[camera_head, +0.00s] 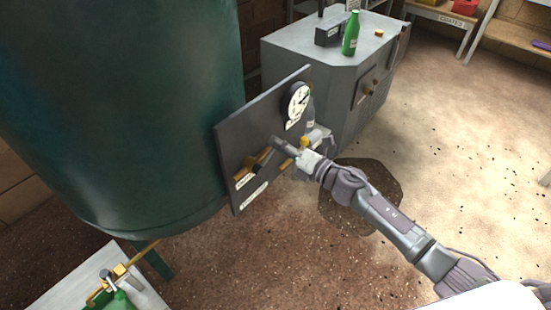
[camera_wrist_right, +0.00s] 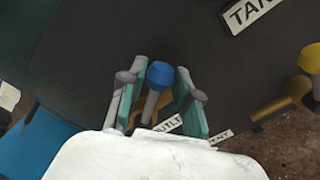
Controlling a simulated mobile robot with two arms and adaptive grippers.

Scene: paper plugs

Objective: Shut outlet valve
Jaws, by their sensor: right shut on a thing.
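The outlet valve's lever, with a blue knob (camera_wrist_right: 161,74) on a grey stem, stands between the two teal-padded fingers of my right gripper (camera_wrist_right: 155,84) in the right wrist view. The gripper is shut on this lever. A partly hidden label starting with "OUTL" (camera_wrist_right: 168,124) lies just behind it. In the head view my right gripper (camera_head: 298,152) is at the front of the dark panel (camera_head: 238,140) and hides the blue knob. Brass pipework (camera_head: 243,180) runs along the panel beside it. My left gripper is not in view.
A yellow knob (camera_wrist_right: 309,58) stands right of my gripper. A round gauge (camera_head: 297,100) is above. The big green tank (camera_head: 130,110) is behind the panel. A grey cabinet (camera_head: 325,75) carries a green bottle (camera_head: 351,34). A dark patch (camera_head: 365,190) marks the floor.

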